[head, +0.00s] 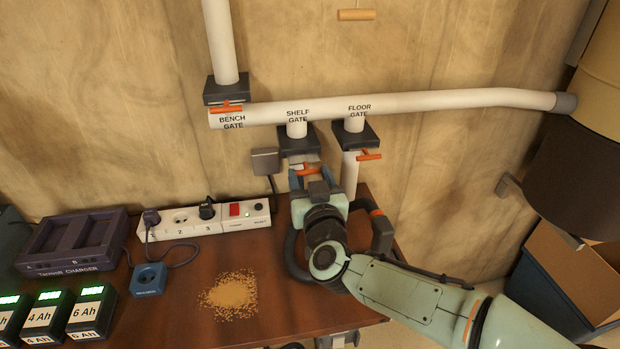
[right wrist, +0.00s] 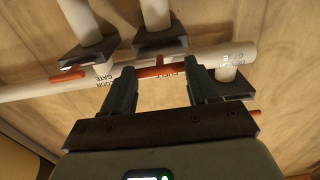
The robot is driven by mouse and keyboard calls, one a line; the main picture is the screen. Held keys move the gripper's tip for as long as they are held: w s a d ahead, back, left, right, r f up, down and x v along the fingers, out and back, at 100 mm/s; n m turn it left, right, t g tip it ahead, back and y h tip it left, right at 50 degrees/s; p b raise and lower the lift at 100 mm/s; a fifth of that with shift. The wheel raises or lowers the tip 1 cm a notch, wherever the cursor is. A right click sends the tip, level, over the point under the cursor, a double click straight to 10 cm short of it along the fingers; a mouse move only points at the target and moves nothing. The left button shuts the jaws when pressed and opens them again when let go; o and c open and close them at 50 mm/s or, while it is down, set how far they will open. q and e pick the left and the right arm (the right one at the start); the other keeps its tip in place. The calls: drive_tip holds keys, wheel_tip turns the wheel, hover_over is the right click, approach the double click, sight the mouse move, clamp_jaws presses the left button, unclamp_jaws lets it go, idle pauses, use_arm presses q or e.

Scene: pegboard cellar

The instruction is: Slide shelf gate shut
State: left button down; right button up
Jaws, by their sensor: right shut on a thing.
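The shelf gate (head: 298,139) is a dark block on the white drop pipe under the "SHELF GATE" label. Its orange handle (head: 310,169) sits just below the block. My right gripper (head: 311,178) reaches up from the bench and is shut on this handle. In the right wrist view, the two fingertips (right wrist: 163,71) stand at either end of the orange handle bar (right wrist: 148,71), with the gate block (right wrist: 160,42) behind. My gripper hides the pipe below the gate. How far the gate's slide is out I cannot tell. My left gripper is not in view.
The floor gate (head: 355,134) is close on the right, its orange handle (head: 369,155) near my gripper. The bench gate (head: 227,90) is at upper left. A power strip (head: 190,226), charger (head: 75,243), batteries (head: 92,310) and sawdust pile (head: 231,293) occupy the bench.

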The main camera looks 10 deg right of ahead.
sight(308, 173)
drive_tip(key=w+p, duration=0.1)
drive_tip(key=w, duration=0.2)
drive_tip(key=shift+r, duration=0.1)
drive_tip(key=shift+s, duration=0.1)
drive_tip(key=o, duration=1.5)
drive_tip(key=shift+c, duration=0.2)
drive_tip(key=shift+o, duration=0.3)
drive_tip(key=s, duration=1.3)
